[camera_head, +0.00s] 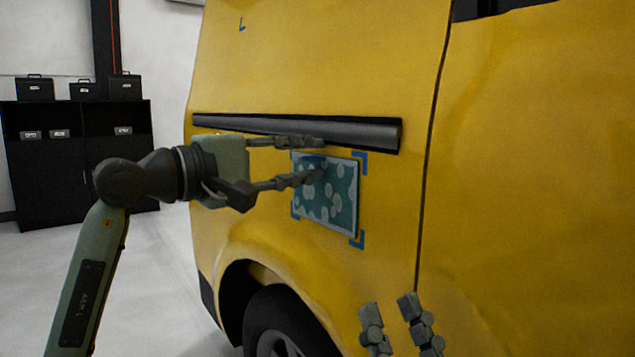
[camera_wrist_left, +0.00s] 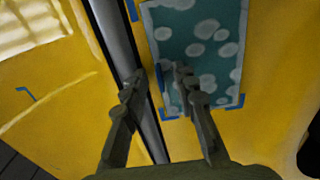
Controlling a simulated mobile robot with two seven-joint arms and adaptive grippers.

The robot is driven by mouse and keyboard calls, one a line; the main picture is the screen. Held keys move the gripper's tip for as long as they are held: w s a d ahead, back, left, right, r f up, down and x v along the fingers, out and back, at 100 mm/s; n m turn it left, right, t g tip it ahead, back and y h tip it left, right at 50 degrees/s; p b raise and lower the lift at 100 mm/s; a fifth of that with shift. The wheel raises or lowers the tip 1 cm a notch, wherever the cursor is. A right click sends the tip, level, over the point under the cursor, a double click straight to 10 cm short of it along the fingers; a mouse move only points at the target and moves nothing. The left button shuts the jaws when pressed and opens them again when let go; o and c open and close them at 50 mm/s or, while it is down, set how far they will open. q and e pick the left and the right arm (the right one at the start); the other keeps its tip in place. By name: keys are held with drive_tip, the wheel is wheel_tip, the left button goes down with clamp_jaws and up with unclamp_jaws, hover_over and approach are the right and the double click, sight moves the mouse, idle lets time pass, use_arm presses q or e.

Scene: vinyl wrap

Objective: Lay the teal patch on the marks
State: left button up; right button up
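The teal patch (camera_head: 338,208), with pale round spots, lies against the yellow van side below the dark trim strip. Blue corner marks (camera_head: 358,240) show around it at the upper right, lower right and lower left; the upper left corner is behind my gripper. The wrist view shows the patch (camera_wrist_left: 207,50) between blue marks (camera_wrist_left: 232,104). My left gripper (camera_head: 323,155) has its fingers spread, one over the patch and one by the trim. Whether the fingertip touches the patch is unclear. My right gripper (camera_head: 389,302) is below, fingers apart and empty.
The dark trim strip (camera_head: 300,130) runs just above the patch. A wheel (camera_head: 285,330) and its arch are below. Another blue mark (camera_head: 241,25) is higher on the van. Black cabinets (camera_head: 75,165) with cases stand at the far left.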

use_arm(q)
drive_tip(key=shift+a, duration=0.1)
drive_tip(key=v, duration=1.2)
idle(0.4)
